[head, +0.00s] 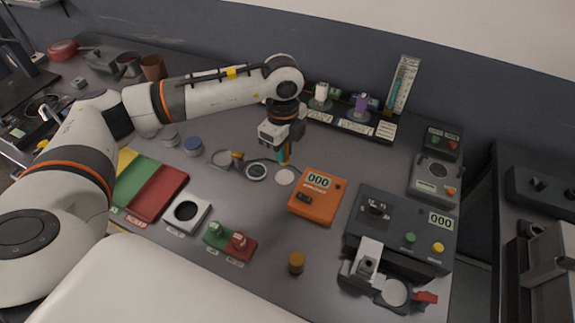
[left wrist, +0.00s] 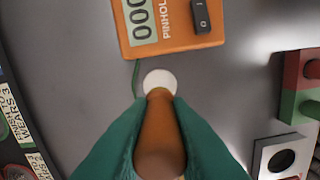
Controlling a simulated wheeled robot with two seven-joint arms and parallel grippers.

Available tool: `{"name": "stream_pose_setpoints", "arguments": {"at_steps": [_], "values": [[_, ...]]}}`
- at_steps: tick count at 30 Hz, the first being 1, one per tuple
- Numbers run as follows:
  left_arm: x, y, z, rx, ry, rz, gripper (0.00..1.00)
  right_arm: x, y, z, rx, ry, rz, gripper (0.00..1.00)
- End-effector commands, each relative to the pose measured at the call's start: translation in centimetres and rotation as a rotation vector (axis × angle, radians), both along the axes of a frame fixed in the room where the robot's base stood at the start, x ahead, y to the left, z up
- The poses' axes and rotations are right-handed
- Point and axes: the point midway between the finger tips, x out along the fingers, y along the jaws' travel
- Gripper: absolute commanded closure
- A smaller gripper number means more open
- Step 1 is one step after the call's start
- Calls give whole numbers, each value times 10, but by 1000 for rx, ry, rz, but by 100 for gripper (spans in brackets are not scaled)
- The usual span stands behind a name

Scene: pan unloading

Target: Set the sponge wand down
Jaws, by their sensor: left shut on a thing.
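My left gripper (head: 284,152) hangs above the middle of the dark table, pointing down. In the left wrist view its two green fingers are shut on an orange-brown handle (left wrist: 160,135), which I take to be the sponge wand. A yellowish band shows at the handle's far end, and a white disc (left wrist: 160,80) shows just beyond it. In the head view a white disc (head: 285,177) appears at table level just below the gripper. I cannot tell whether the wand touches it. The wand's lower end is mostly hidden. My right gripper is not in view.
An orange meter box (head: 318,196) stands just right of the disc. A dark instrument (head: 400,232) is further right. A ring-shaped item (head: 256,171) and a blue-topped tin (head: 193,146) lie left. A rack (head: 350,118) stands behind.

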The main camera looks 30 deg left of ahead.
Motion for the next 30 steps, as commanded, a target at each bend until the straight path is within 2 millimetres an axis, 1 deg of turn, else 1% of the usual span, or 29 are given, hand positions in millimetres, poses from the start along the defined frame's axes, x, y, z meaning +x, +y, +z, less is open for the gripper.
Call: {"name": "stream_pose_setpoints", "arguments": {"at_steps": [1, 4, 7, 13, 15, 22, 25, 26, 27, 30], "values": [[-1, 0, -6, 0, 3, -1, 100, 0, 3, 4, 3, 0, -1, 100], [0, 0, -17, 0, 1, 0, 100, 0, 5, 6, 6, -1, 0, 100], [0, 0, -26, 0, 2, -1, 100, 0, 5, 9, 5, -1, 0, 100], [0, -1, -53, 0, 1, -3, 100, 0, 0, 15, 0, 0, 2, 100], [0, 0, -57, 0, -1, -3, 100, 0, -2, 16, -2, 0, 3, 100], [0, 0, -58, 0, -2, -3, 100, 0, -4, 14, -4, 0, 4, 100], [0, 0, -61, 0, -1, -3, 100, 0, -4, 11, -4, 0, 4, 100], [0, 0, -61, 0, -1, -3, 81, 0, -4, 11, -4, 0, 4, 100], [0, 0, -60, 0, -1, -3, 74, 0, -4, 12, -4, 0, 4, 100], [0, 0, -60, 0, -1, -3, 61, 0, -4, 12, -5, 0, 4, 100]]}}
